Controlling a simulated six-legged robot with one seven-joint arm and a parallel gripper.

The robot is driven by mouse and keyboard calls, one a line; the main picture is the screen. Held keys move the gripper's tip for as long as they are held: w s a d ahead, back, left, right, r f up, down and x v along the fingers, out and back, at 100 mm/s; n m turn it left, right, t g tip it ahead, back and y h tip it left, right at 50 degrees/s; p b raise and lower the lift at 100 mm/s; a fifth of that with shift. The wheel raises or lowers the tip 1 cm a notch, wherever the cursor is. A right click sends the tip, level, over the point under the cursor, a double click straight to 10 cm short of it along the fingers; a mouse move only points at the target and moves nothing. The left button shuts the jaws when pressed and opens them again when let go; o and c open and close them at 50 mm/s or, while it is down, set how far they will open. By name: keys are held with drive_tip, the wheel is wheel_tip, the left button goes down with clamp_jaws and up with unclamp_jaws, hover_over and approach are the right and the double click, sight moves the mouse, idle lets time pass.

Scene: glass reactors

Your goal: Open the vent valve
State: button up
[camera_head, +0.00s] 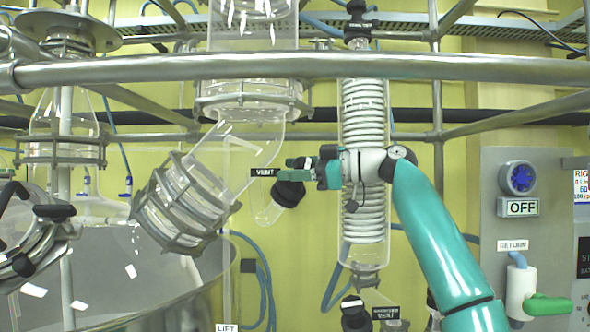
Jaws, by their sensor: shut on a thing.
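The vent valve (289,193) is a black knob on a short glass side piece, beside a black "VENT" label (264,172), left of the coiled condenser. My gripper (290,174) reaches in from the right, pointing left, with its fingers at the top of the knob. It is shut on the vent valve. The exact finger contact is small and partly hidden, and I cannot tell how far the knob is turned.
A glass coil condenser (362,110) stands directly behind my wrist. A metal rail (300,67) crosses above. A clamped, angled glass joint (185,203) is to the left. A second black knob (354,314) is below. A grey control panel (510,240) stands at right.

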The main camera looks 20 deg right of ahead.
idle(0.3)
drive_tip(key=o, duration=1)
drive_tip(key=shift+s, duration=0.1)
drive_tip(key=v, duration=0.7)
drive_tip(key=shift+d, duration=0.2)
drive_tip(key=shift+s, duration=0.1)
